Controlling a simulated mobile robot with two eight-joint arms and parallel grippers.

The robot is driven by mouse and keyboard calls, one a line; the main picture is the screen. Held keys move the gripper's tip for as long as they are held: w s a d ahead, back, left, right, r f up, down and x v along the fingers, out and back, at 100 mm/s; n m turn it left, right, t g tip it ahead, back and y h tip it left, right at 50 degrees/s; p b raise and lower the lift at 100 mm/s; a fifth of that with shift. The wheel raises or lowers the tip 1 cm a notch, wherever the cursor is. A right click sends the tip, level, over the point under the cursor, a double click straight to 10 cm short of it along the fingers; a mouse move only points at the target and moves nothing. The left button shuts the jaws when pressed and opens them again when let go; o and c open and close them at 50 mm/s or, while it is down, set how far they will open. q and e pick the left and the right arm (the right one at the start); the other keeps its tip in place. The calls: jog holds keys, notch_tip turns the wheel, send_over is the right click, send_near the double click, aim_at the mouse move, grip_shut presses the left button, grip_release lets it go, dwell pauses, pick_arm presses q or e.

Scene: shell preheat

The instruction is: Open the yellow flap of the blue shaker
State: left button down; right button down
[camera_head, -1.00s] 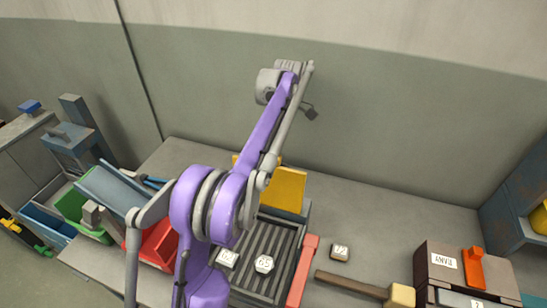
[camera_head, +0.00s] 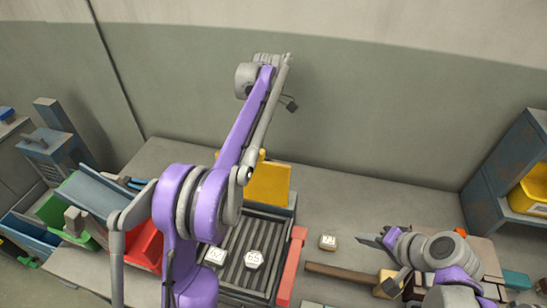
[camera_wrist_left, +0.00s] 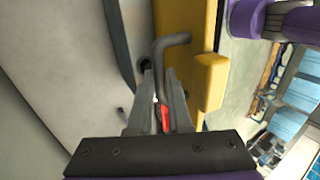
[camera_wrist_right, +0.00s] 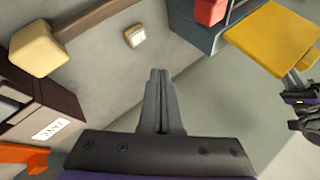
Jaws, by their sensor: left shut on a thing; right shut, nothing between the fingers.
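The blue shaker (camera_head: 291,213) stands on the bench with a dark ribbed bed, partly hidden by my left arm. Its yellow flap (camera_head: 270,184) stands up at the back end. The flap also shows in the left wrist view (camera_wrist_left: 198,40) and the right wrist view (camera_wrist_right: 275,40). In the left wrist view, my left gripper (camera_wrist_left: 160,82) is shut on a bent grey handle (camera_wrist_left: 173,41) beside the flap. I cannot make out its fingertips in the head view. My right gripper (camera_head: 362,240) is shut and empty, right of the shaker above the bench.
A small pale numbered block (camera_head: 328,242) lies on the bench near my right gripper. A mallet (camera_head: 340,272) lies below that gripper. Two numbered pieces, including a white one (camera_head: 254,259), lie on the ribbed bed. A red bar (camera_head: 291,266) runs along the shaker's right side.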

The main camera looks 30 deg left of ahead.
jog(key=w+a+r+m+g+y, duration=0.1)
jog(key=w+a+r+g+y, duration=0.1)
jog(key=w+a+y, duration=0.6)
jog(key=w+a+r+m+g+y, duration=0.15)
jog(key=w+a, duration=0.25)
jog(key=a, duration=0.8)
jog(key=s+a+r, duration=0.1)
jog(key=s+a, duration=0.1)
jog(key=a, duration=0.7)
jog(key=shift+s, duration=0.4)
jog(key=shift+s+a+r+y, duration=0.1)
jog(key=shift+r+y, duration=0.05)
jog(key=shift+y, duration=0.1)
